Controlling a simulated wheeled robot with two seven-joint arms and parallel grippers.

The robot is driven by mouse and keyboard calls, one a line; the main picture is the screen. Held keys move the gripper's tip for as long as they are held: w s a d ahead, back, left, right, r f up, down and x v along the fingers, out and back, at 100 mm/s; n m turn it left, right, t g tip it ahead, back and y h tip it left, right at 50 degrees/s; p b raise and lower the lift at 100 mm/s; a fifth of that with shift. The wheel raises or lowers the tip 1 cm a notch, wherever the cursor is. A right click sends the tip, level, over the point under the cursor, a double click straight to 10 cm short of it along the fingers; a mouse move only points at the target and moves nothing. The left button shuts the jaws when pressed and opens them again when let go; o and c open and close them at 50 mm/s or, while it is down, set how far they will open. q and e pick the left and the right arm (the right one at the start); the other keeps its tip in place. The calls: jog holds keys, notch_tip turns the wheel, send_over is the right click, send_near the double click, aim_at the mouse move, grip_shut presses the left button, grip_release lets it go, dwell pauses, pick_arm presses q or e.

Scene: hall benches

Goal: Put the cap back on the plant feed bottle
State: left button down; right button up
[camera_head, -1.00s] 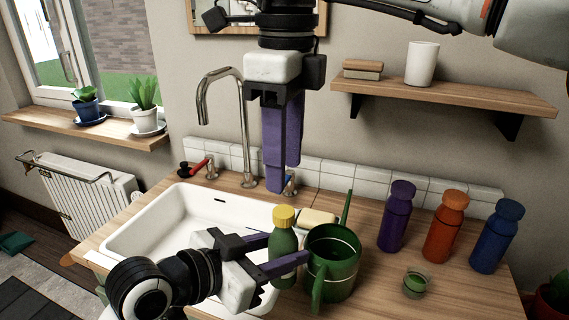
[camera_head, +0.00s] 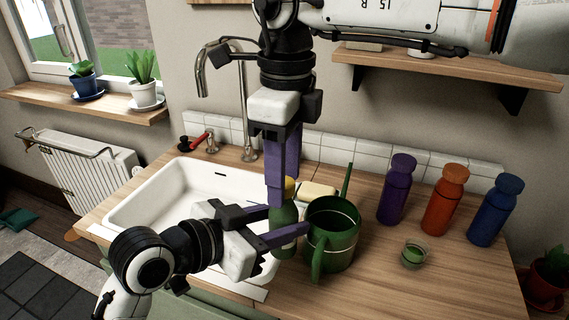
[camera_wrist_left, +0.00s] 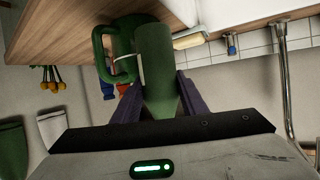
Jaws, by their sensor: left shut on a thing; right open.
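The green plant feed bottle (camera_head: 287,214) stands upright at the sink's right edge. My left gripper (camera_head: 289,223) is shut on its body from the left; in the left wrist view, the bottle (camera_wrist_left: 158,65) sits between my purple fingers (camera_wrist_left: 155,95).
A green watering can (camera_head: 333,250) stands close to the right of the bottle. The white sink (camera_head: 150,205) is on the left, the tap (camera_head: 245,110) behind.

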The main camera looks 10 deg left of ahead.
jog(key=shift+c, duration=0.3)
grip_shut()
jog(key=shift+o, duration=0.8)
grip_release()
notch_tip(320, 180, up, 12)
jog(key=shift+d, duration=0.15)
